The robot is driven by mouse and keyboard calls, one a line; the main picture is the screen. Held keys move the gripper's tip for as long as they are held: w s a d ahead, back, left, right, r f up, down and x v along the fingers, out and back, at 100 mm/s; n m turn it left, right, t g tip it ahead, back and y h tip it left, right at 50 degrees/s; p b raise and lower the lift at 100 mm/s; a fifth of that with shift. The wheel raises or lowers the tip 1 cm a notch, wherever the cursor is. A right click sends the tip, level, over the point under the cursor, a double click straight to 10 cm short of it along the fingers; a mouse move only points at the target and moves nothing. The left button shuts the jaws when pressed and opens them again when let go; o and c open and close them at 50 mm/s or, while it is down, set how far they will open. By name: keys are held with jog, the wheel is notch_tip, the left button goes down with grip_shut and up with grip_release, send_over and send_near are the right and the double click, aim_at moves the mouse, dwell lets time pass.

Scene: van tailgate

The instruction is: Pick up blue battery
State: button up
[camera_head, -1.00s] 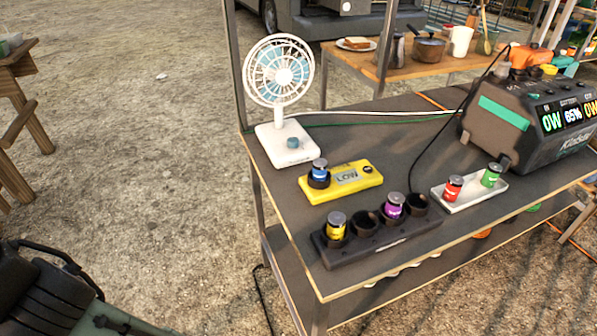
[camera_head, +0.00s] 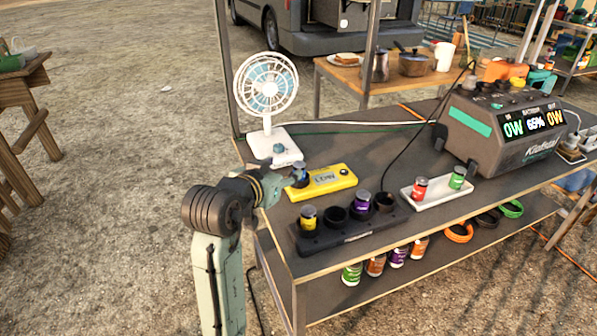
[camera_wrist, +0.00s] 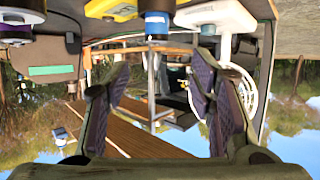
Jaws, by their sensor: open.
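The blue battery (camera_head: 299,176) stands upright at the left end of the yellow tester (camera_head: 325,183), partly hidden by my gripper. My gripper (camera_head: 282,182) is beside the battery on its left, close in the picture; contact cannot be judged there. In the wrist view, which is upside down, the blue battery (camera_wrist: 156,25) is at the top centre. It lies beyond the open, empty fingers of my gripper (camera_wrist: 160,68), roughly in line with the gap between them.
A white fan (camera_head: 267,90) stands behind the tester. In front is a black holder (camera_head: 345,236) with a yellow battery (camera_head: 308,218) and a purple battery (camera_head: 361,203). A white tray (camera_head: 440,192) with red and green batteries and a power station (camera_head: 500,125) are to the right.

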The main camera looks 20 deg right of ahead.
aim_at(298, 165)
jog(key=x, duration=0.5)
jog(key=shift+s+d+f, duration=0.2)
jog(key=shift+d+f, duration=0.05)
jog(key=shift+p+x, duration=1)
jog(key=shift+x, duration=1.85)
jog(key=shift+a, duration=0.1)
jog(key=shift+c, duration=0.5)
grip_shut()
